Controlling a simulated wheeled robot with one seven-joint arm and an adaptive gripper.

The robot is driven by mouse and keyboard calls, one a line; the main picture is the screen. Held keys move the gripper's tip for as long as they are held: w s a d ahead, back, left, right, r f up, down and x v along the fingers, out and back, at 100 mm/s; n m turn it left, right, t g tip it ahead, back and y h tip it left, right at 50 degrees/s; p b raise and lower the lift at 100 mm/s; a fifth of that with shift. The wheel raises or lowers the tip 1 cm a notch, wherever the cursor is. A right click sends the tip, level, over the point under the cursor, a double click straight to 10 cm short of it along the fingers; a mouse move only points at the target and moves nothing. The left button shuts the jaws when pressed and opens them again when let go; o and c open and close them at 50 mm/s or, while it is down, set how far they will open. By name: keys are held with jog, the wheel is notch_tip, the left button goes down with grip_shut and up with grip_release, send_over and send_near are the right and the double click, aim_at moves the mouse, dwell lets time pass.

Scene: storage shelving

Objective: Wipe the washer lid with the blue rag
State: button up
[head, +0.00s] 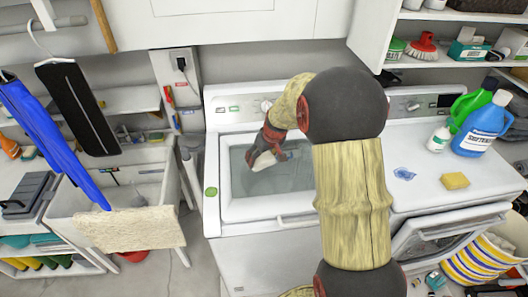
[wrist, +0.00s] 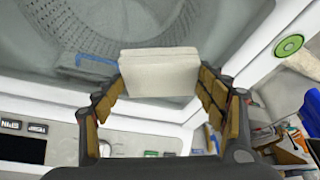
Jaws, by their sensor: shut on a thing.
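The washer lid (head: 245,208) is closed on the left machine, with a large glass pane in a white frame; its white frame also shows in the wrist view (wrist: 190,121). My gripper (head: 268,155) is over the pane, shut on a pale, block-shaped thing (head: 264,161). In the wrist view this white block (wrist: 160,72) sits between the fingers of my gripper (wrist: 161,85). I cannot tell whether it touches the glass. A small crumpled blue cloth (head: 404,174), likely the blue rag, lies on the right machine's top, apart from my gripper.
A yellow sponge (head: 454,181), a blue bottle (head: 482,130) and a green bottle (head: 470,104) stand on the right machine. A green round piece (head: 211,191) is on the washer's left edge. The sink (head: 118,190) is at left. The right machine's front door (head: 440,235) hangs open.

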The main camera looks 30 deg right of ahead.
jog(key=shift+s+r+p, duration=0.1)
jog(key=shift+r+p, duration=0.9)
jog(key=shift+r, duration=0.95)
jog(key=shift+f, duration=0.1)
